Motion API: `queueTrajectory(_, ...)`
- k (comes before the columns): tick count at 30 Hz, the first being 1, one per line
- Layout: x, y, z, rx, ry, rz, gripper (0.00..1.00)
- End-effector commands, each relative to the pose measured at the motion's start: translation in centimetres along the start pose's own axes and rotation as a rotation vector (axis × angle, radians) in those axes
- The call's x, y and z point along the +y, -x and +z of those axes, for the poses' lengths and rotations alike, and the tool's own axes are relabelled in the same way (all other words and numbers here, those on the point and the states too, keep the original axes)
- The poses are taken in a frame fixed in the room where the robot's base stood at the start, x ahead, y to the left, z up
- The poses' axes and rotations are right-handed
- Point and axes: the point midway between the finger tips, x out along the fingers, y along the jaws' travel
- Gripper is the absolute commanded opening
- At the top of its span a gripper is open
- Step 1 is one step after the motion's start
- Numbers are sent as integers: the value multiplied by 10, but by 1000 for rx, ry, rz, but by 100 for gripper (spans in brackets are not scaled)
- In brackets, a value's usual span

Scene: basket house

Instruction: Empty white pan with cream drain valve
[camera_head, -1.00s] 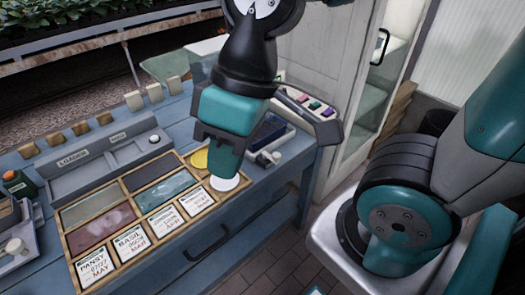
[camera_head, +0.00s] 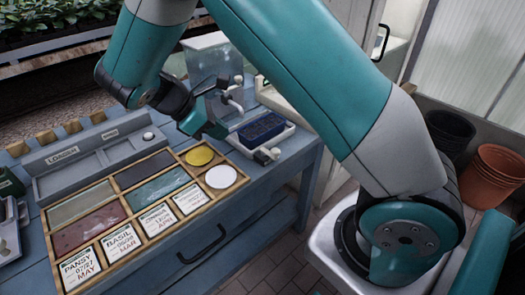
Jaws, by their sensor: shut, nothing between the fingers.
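The white pan (camera_head: 287,132) stands on the right end of the blue bench and holds a dark blue, divided insert (camera_head: 262,128). A cream valve with a rounded knob (camera_head: 267,155) sits at its near left corner. My gripper (camera_head: 228,112) is shut and empty, just left of the pan and above the bench. It is turned side-on and partly hides what lies behind it. I cannot tell whether it touches the pale fitting (camera_head: 237,82) beside it.
A wooden sectioned box (camera_head: 150,262) with seed labels, a yellow disc (camera_head: 199,156) and a white disc (camera_head: 221,177) lies in front. A grey tray marked LOADER (camera_head: 70,182) is behind it. A clear container (camera_head: 209,60) stands at the back. Pots (camera_head: 493,175) stand right.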

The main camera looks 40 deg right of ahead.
Motion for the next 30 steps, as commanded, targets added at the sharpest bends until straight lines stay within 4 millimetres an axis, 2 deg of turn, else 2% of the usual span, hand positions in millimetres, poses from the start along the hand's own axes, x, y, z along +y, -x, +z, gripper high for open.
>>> queueTrajectory(7,0,0,0,1,-1,1,0)
queueTrajectory(11,0,-7,0,1,-1,0,0)
queueTrajectory(14,0,-22,0,0,0,-1,0)
queueTrajectory(26,-1,-104,1,0,-1,-4,0)
queueTrajectory(30,-1,-118,17,3,-3,-2,0)
